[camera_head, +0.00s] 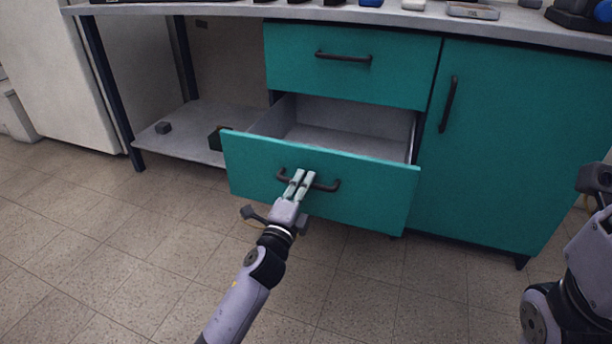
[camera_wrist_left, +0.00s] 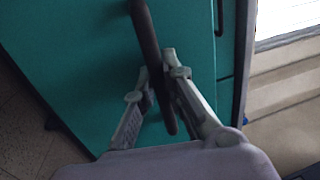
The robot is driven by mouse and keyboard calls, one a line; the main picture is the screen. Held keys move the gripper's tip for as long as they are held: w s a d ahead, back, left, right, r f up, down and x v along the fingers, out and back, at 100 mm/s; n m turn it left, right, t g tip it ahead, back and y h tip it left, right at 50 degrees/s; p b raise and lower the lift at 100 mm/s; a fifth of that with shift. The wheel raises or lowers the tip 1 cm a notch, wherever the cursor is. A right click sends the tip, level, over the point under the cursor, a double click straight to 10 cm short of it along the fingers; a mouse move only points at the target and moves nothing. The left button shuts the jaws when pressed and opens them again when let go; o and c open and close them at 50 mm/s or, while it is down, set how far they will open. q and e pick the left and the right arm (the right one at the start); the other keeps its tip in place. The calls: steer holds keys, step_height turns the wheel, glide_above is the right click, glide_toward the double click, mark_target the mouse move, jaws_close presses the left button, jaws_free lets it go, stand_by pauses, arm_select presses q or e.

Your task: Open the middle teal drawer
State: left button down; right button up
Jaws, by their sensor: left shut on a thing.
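The middle teal drawer (camera_head: 355,190) is pulled well out of the cabinet, and its empty grey inside shows in the head view. Its dark bar handle (camera_head: 325,186) runs across the front; it also shows in the left wrist view (camera_wrist_left: 146,35). My left gripper (camera_head: 301,178) is shut on this handle, with one finger on each side of the bar. The left gripper's fingers show in the left wrist view (camera_wrist_left: 158,92) around the handle, against the teal front. Part of my right arm is at the right edge of the head view; its fingertips cannot be made out.
A closed teal drawer (camera_head: 400,62) is above, and a closed teal door (camera_head: 510,140) is to the right. The worktop (camera_head: 225,9) holds several objects along the top. A low open shelf (camera_head: 185,120) is at left. The tiled floor in front is clear.

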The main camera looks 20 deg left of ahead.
arm_select(q)
steer(key=shift+s, duration=0.6)
steer(key=c, duration=1.9)
jaws_free()
steer(key=shift+o, duration=1.2)
steer(key=s+f, duration=0.2)
steer(key=s, duration=0.9)
steer(key=shift+s+a+f, duration=0.15)
steer(key=shift+s+a, duration=0.1)
steer(key=shift+s, duration=0.15)
